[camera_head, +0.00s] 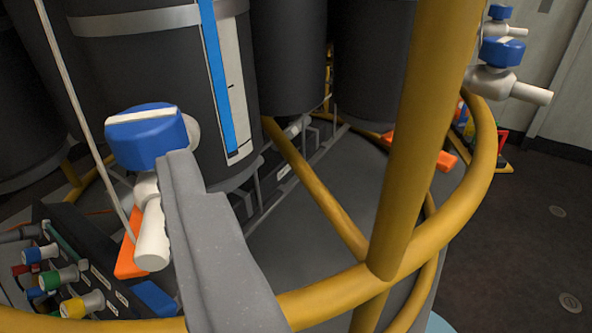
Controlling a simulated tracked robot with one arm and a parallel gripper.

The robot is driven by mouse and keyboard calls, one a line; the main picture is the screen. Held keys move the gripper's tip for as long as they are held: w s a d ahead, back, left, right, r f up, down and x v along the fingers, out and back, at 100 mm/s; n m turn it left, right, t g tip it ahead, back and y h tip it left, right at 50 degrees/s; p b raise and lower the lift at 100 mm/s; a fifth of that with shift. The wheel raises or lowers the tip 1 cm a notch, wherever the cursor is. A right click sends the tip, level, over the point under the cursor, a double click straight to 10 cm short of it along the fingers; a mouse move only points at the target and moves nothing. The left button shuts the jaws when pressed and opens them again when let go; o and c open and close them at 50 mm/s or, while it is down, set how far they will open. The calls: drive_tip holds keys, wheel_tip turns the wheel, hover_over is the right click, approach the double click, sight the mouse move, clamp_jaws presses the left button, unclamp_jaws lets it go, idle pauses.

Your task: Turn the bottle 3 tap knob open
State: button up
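A blue tap knob (146,136) with a white bar across its top sits on a white tap (152,230) at the left. The bar lies roughly level across the picture. Behind it stands a dark bottle (110,70) with a pale gauge and a blue strip. I see no number on it, so I cannot tell whether it is bottle 3. My gripper (182,165) shows as a grey finger rising from the bottom, its tip overlapping the knob's lower right edge. I cannot tell whether it touches. A second finger is not distinguishable.
A yellow rail (340,283) curves across the front and right, with an upright yellow post (415,130). Other blue-knobbed taps (502,52) stand at the upper right. A panel with coloured connectors (80,280) is at the lower left. Dark floor (530,220) is clear at right.

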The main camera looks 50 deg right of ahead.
sight(144, 104)
drive_tip(key=shift+g+h, duration=0.3)
drive_tip(key=shift+h, duration=0.3)
drive_tip(key=p+x, duration=0.2)
drive_tip(key=x, duration=0.2)
drive_tip(key=d+f+p+x, duration=0.1)
drive_tip(key=p+x, duration=0.1)
drive_tip(key=x, duration=0.3)
drive_tip(key=s+f+p+x, duration=0.1)
drive_tip(key=x, duration=0.3)
drive_tip(key=shift+w+d+f+p, duration=0.1)
drive_tip(key=shift+w+d+p, duration=0.2)
drive_tip(key=shift+d+p, duration=0.15)
drive_tip(key=c, duration=1)
drive_tip(key=shift+d, duration=0.2)
drive_tip(key=shift+a+f, duration=0.1)
drive_tip(key=shift+a, duration=0.05)
